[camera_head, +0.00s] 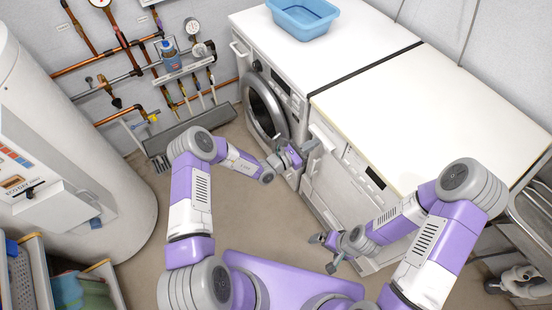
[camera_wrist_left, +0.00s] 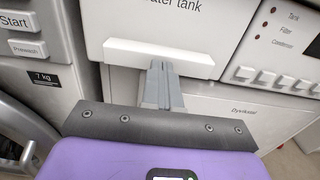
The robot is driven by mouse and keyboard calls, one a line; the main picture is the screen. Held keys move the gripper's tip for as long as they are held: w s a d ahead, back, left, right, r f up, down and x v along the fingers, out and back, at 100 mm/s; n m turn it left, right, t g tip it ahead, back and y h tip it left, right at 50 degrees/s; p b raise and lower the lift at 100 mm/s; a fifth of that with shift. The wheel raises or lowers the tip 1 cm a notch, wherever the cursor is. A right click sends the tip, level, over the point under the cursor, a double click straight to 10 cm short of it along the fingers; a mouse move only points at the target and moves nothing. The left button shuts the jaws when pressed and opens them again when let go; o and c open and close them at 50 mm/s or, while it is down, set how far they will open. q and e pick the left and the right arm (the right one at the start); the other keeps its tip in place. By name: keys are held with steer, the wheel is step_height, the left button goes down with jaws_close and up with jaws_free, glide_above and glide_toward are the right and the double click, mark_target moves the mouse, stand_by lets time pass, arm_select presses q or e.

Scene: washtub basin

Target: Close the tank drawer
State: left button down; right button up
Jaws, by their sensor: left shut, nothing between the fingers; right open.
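The tank drawer (camera_wrist_left: 200,22) has a white front with lettering ending in "ater tank" and a white handle bar (camera_wrist_left: 125,52) along its lower part. In the head view the drawer front (camera_head: 323,134) is at the upper left of the right-hand machine and seems to stand out a little from it. My left gripper (camera_head: 304,153) is shut and empty, in front of the drawer. In the left wrist view its fingertips (camera_wrist_left: 160,66) are at the handle's lower edge; I cannot tell if they touch. My right gripper (camera_head: 326,250) is open and empty, low in front of the same machine.
A washing machine (camera_head: 298,72) with a round door stands left of the drawer's machine, with a blue basin (camera_head: 302,18) on top. A white boiler (camera_head: 60,150) stands at left and a metal sink (camera_head: 533,215) at right. The floor (camera_head: 240,210) between is clear.

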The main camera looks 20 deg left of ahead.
arm_select(q)
steer(key=p+v, duration=0.2)
steer(key=v, duration=1.1)
steer(key=shift+s+a+p, duration=0.25)
steer(key=shift+s+p, duration=0.05)
steer(key=shift+d, duration=0.1)
